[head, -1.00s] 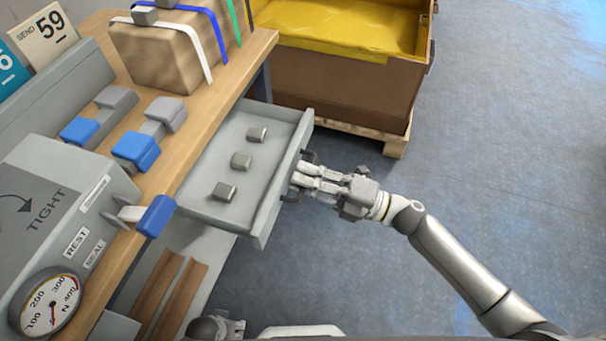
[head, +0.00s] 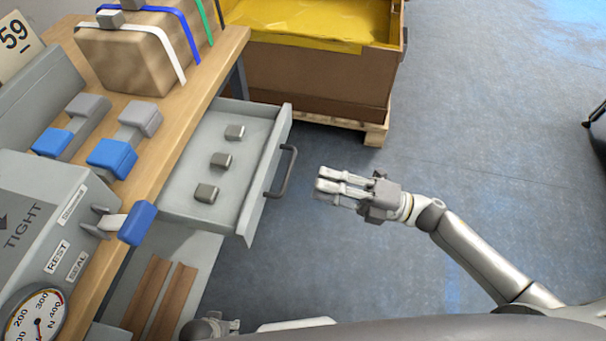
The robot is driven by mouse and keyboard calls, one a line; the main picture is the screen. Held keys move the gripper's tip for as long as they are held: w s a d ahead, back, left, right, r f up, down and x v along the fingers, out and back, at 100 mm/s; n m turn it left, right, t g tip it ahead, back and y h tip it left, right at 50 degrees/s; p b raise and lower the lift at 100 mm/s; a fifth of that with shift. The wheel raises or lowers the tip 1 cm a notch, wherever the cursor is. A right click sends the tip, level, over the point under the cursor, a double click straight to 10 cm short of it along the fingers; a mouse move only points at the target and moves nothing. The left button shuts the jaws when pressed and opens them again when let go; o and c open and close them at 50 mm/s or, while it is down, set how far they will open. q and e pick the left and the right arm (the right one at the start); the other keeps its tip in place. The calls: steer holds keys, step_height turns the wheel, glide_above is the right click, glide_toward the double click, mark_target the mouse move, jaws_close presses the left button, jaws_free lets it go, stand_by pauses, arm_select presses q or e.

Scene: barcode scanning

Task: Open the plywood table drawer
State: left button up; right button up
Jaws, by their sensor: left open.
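The grey table drawer (head: 232,216) is pulled out from under the plywood tabletop (head: 190,110). Its inside shows, with three small grey-brown blocks (head: 221,160) on its floor. The dark bar handle (head: 285,172) on its front is free. My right gripper (head: 325,180) is a short way right of the handle, apart from it, over the floor. Its two fingers point left, close together, with nothing visible between them; how far they are parted is unclear. My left gripper (head: 212,327) is open at the bottom edge, partly cut off, below the drawer.
A brown bin (head: 310,85) with a yellow lining stands on a pallet behind the drawer. On the tabletop are a strapped package (head: 130,55), blue-handled tools (head: 112,156) and a grey gauge machine (head: 40,220).

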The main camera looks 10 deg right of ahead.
steer(key=shift+v, duration=1.75)
